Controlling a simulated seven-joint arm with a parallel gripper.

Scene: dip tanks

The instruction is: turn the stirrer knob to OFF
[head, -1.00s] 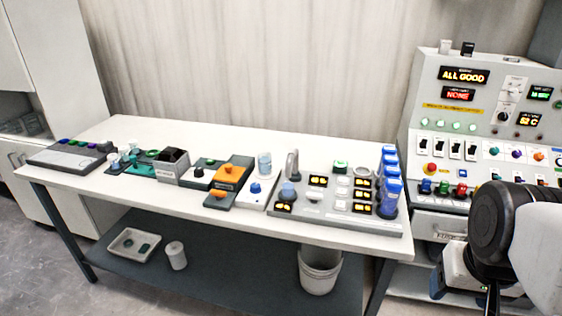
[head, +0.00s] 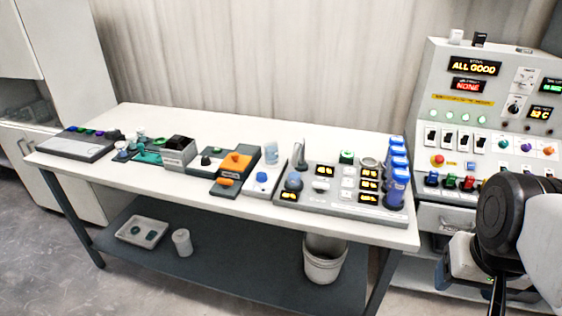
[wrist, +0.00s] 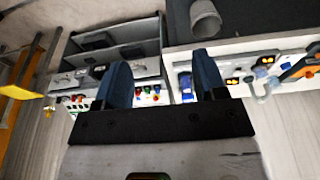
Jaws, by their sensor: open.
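No label in view reads as stirrer, so I cannot tell for sure which knob is the stirrer's. A blue knob (head: 262,177) sits on a small white unit (head: 254,188) with a clear beaker (head: 271,153) at its back, mid-bench in the head view. Its setting is too small to read. My gripper (wrist: 163,82) is open and empty in the wrist view, its two dark blue fingers spread. In the head view my arm is at the right edge, in front of the control panel and well away from the bench knobs.
The white bench (head: 130,112) carries an orange-topped unit (head: 236,162), a grey button board (head: 330,205) and blue-capped bottles (head: 397,188). The control panel (head: 515,112) stands at right, its displays reading ALL GOOD and NONE. A bucket (head: 323,263) sits on the lower shelf.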

